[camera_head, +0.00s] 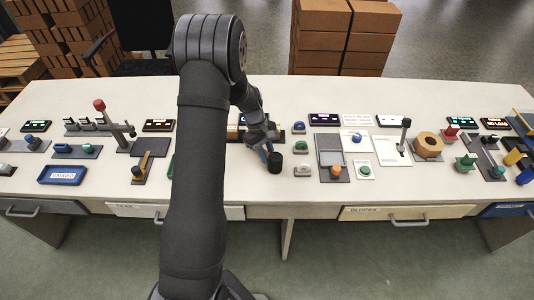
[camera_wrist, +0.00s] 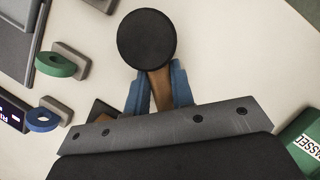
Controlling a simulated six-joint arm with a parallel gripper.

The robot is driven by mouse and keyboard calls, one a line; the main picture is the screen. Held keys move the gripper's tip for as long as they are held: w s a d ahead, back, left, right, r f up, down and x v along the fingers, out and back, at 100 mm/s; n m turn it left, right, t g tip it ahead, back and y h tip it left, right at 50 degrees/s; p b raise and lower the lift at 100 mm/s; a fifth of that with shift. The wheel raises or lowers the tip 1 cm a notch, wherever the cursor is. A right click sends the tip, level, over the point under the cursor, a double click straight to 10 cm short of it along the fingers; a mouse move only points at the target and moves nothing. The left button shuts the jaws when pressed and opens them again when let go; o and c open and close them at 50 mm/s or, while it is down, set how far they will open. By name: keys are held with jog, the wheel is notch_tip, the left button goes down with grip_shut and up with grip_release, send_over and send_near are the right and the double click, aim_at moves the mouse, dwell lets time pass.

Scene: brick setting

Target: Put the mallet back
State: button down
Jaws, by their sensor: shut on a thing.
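My gripper (camera_head: 264,149) is over the middle of the table, with its blue fingers pointing down. In the wrist view my gripper (camera_wrist: 161,91) is shut on the wooden handle of the mallet (camera_wrist: 147,40). The mallet's round black head sticks out beyond the fingertips. In the head view the mallet (camera_head: 275,163) shows as a dark cylinder beside the fingers; I cannot tell whether it touches the table. A dark base (camera_head: 270,136) lies behind the gripper, partly hidden by my arm. A dark brown piece (camera_wrist: 103,109) shows beside the fingers in the wrist view.
Right of the mallet stand small grey holders with a blue ring (camera_head: 298,127) and a green ring (camera_head: 302,143). A grey panel with an orange button (camera_head: 336,170) is further right. A green "PASSED" tray (camera_wrist: 304,140) is partly hidden by my arm. White table is bare in front.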

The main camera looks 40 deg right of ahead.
jog(key=shift+f, duration=0.15)
jog(key=c, duration=1.2)
grip_release()
jog(key=shift+c, duration=0.2)
jog(key=v, duration=1.2)
